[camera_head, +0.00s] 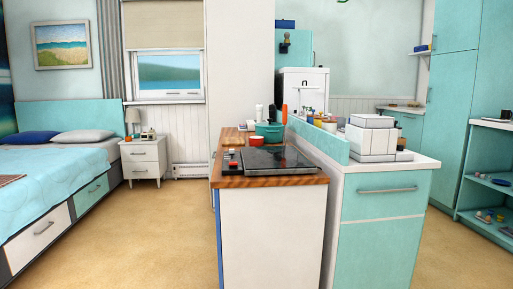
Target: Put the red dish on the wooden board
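A small red dish (257,141) sits on the wood-topped counter, at the back edge of the dark cooktop and just in front of a teal pot. A brown wooden board (233,133) seems to lie at the far left of the same counter; it is small in view and blends with the wood top. The dish appears to the right of the board and apart from it. My gripper is not in view.
The counter (285,181) carries a dark cooktop (275,159), a teal pot (271,131) and small red and white items (232,160). A teal divider (318,139) borders it on the right. A bed (50,185) stands left; open floor (160,230) lies between.

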